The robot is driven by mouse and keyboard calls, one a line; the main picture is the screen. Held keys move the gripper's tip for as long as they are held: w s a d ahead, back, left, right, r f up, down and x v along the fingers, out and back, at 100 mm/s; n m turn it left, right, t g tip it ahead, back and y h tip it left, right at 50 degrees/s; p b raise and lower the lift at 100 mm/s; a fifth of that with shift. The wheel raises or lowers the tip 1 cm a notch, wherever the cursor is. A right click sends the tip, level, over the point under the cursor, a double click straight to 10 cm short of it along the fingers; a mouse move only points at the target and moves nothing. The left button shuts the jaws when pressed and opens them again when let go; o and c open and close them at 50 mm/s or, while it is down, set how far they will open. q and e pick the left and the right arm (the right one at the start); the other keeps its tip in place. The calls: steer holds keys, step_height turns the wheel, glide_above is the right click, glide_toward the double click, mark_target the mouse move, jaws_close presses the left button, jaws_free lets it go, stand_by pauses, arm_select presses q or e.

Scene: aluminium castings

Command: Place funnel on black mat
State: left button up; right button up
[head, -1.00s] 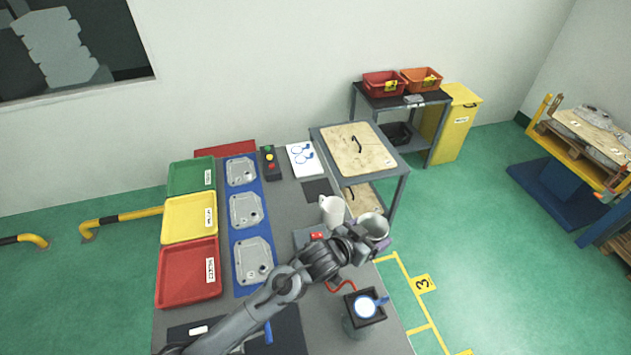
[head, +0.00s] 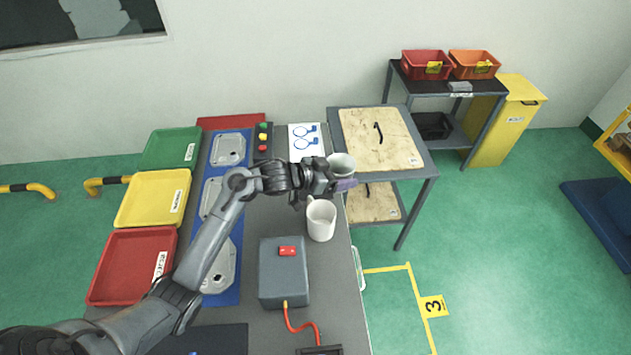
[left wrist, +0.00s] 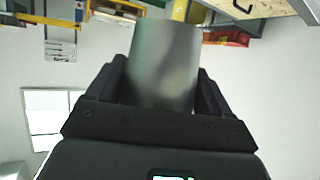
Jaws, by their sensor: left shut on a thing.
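The funnel (head: 342,164) is a pale grey, round, open-topped piece in the head view. My left gripper (head: 333,182) is shut on it and holds it over the right edge of the workbench, near the far end. In the left wrist view the funnel (left wrist: 165,65) is a smooth grey cylinder between the two dark fingers (left wrist: 163,95). The small black mat below the white sheet is hidden behind my left gripper. A larger black mat (head: 222,338) lies at the bench's near end, partly behind my arm. My right gripper is not in view.
A white jug (head: 321,220) stands close in front of my left gripper. A grey box (head: 284,280) with a red switch is nearer. A white sheet (head: 304,141) with blue outlines lies behind. A cart (head: 425,172) stands right of the bench. Green, yellow and red trays line the left.

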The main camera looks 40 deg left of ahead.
arm_select(q)
steer(key=w+a+f, duration=0.1)
steer(key=a+f, duration=0.1)
steer(key=a, duration=0.1)
steer(key=a+f+b, duration=0.1)
steer(key=a+f, duration=0.1)
steer(key=a, duration=0.2)
steer(key=w+a+f+b, duration=0.1)
steer(key=a+f, duration=0.2)
steer(key=a, duration=0.1)
steer(key=shift+w+a, duration=0.2)
steer(key=shift+w, duration=0.15)
steer(key=shift+f+b, duration=0.6)
steer(key=shift+f, duration=1.45)
steer(key=shift+f, duration=0.15)
steer(key=o, duration=1.1)
